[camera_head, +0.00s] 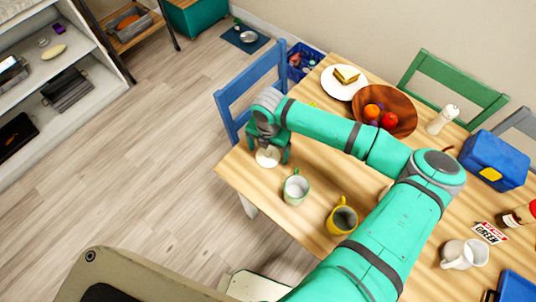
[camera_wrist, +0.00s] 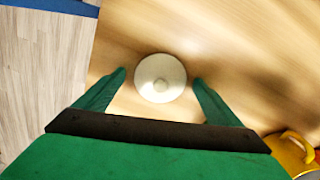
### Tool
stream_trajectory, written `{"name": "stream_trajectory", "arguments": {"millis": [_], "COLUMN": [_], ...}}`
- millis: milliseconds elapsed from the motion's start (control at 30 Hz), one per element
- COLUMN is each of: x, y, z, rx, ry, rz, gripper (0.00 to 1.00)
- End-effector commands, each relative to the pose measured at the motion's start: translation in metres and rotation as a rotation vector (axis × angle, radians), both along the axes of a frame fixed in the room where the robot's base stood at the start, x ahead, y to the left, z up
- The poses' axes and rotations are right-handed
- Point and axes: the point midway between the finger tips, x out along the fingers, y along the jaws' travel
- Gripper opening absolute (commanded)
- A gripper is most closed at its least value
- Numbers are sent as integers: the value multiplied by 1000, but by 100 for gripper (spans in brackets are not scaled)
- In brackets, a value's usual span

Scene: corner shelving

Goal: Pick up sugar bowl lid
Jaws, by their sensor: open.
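The sugar bowl lid (camera_wrist: 161,77) is a round, cream-white disc with a small knob in the middle. It lies knob up on the wooden table near its corner, and also shows in the head view (camera_head: 267,158) below my wrist. My gripper (camera_wrist: 159,75) is open, with one green finger on each side of the lid. The fingertips look close to the rim; I cannot tell whether they touch it or how high they are above the table. My gripper in the head view (camera_head: 268,152) partly hides the lid.
A wooden bowl (camera_head: 400,108) of fruit and a plate (camera_head: 337,88) with a sandwich are behind. A blue chair (camera_head: 233,100) stands at the table's left edge.

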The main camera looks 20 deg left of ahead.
Motion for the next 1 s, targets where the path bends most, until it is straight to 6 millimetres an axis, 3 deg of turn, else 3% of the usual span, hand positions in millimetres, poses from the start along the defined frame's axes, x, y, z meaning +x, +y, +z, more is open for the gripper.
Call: {"name": "stream_trajectory", "arguments": {"millis": [133, 300, 333, 667, 1000], "x": [0, 1, 1, 1, 1], "y": [-1, -2, -2, -4, -2], "z": [0, 0, 0, 5, 61], "rx": [0, 0, 0, 0, 1], "ry": [0, 0, 0, -1, -3], "rz": [-2, -4, -5, -7, -3], "gripper": [88, 48, 44, 44, 44]}}
